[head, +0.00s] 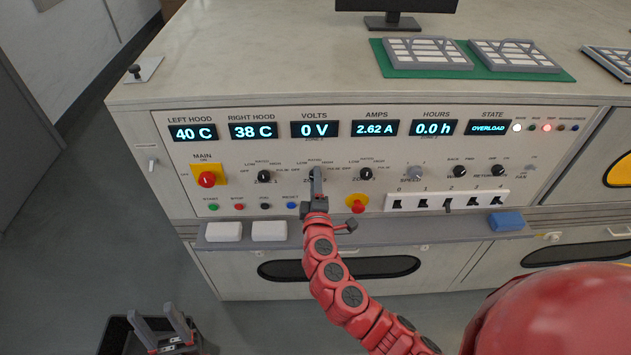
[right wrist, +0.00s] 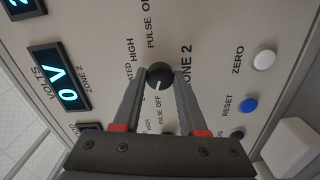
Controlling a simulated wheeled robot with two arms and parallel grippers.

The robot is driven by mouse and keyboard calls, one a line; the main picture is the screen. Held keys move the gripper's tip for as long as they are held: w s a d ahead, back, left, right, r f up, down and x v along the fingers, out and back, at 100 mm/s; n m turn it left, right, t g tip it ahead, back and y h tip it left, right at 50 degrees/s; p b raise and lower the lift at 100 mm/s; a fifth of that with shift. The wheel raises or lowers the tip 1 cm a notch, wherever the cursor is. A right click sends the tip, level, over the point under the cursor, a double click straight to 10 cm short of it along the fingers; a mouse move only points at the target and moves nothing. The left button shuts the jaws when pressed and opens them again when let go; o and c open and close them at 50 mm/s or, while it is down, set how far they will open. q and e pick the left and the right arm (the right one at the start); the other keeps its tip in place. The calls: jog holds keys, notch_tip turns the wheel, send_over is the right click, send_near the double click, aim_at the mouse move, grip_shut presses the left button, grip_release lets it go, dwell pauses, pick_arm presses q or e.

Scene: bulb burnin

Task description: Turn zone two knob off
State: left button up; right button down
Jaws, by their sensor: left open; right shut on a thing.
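The zone two knob (right wrist: 158,74) is a round black knob on the panel below the VOLTS display, beside the printed ZONE 2 label. Its white mark points down in the right wrist view, towards small lettering that seems to read OFF. My right gripper (right wrist: 158,80) has one finger on each side of the knob and is shut on it. In the head view my right gripper (head: 316,182) reaches up to the panel and hides most of this knob. My left gripper (head: 160,332) is open and empty at the lower left, away from the panel.
Similar black knobs sit left (head: 264,176) and right (head: 366,174) of it. A red main switch (head: 207,180) is further left, and a red button (head: 357,204) is below right. A grey ledge (head: 365,238) runs under the panel. The VOLTS display (head: 315,130) reads 0 V; STATE (head: 489,127) reads OVERLOAD.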

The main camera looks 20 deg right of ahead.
jog(key=shift+f+n, duration=0.1)
jog(key=shift+n, duration=1)
jog(key=shift+c, duration=2.2)
grip_release()
jog(key=b+v, duration=0.2)
jog(key=v, duration=1.5)
jog(key=shift+s+b, duration=0.25)
jog(key=shift+b, duration=0.1)
